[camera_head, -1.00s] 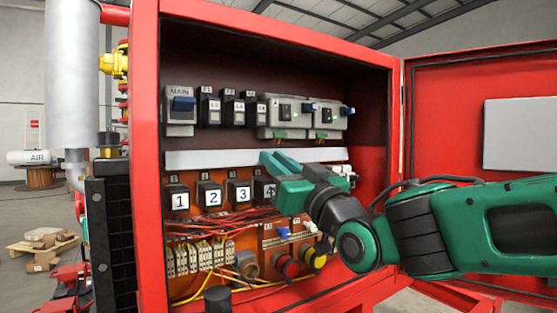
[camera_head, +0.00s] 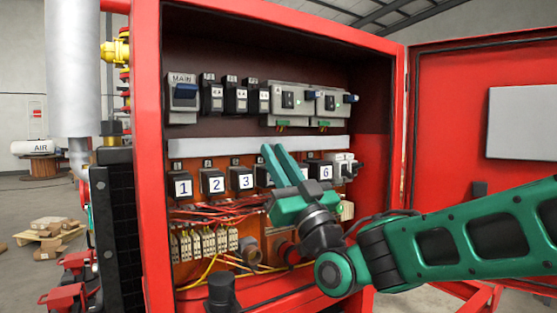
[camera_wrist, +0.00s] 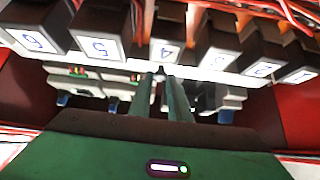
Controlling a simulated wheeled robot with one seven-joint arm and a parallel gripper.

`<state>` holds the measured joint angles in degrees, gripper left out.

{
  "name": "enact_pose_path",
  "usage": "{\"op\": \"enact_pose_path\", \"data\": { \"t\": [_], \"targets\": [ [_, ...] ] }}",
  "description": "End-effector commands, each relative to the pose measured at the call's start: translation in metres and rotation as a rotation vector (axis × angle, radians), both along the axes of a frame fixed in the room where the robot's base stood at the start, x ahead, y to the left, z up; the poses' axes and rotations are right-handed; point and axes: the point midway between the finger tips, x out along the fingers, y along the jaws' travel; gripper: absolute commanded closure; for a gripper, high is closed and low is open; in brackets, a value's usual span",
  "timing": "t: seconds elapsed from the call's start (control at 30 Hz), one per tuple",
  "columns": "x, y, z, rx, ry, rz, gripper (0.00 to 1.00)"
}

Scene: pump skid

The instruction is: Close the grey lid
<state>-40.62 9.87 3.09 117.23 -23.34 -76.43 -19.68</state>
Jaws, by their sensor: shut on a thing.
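The grey lid (camera_head: 220,147) is a long pale strip running across the inside of the red cabinet, between the upper row of switches and the numbered relays. It also shows in the wrist view (camera_wrist: 215,75), beside the relay row. My green gripper (camera_head: 274,150) reaches up to the strip from below, in front of relays 4 and 5, partly covering them. In the wrist view my gripper (camera_wrist: 161,76) has its fingers close together, tips at the strip by relay 4. The fingers are shut on what looks like the strip's edge; the exact contact is hard to see.
Grey switch boxes (camera_head: 288,101) and the MAIN switch (camera_head: 183,95) sit above the strip. Relays such as number 1 (camera_head: 181,186) and red wires (camera_head: 215,211) lie below. The cabinet door (camera_head: 450,110) stands open at the right.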

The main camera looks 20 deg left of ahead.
Motion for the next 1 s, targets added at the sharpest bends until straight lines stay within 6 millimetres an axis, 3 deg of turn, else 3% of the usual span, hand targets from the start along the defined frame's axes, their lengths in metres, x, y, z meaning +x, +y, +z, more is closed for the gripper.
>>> {"op": "enact_pose_path", "data": {
  "t": [0.03,0.57,0.6,0.63,1.0],
  "targets": [
    [0.0074,-0.0033,-0.0057,-0.008,0.001,-0.015,1.00],
    [0.0077,-0.0033,-0.0066,-0.004,-0.003,-0.016,1.00],
    [0.0077,-0.0033,-0.0066,-0.005,-0.003,-0.016,0.74],
    [0.0075,-0.0031,-0.0064,-0.003,-0.003,-0.015,0.67],
    [0.0012,0.0006,-0.0032,0.004,-0.005,-0.003,0.67]
  ]
}}
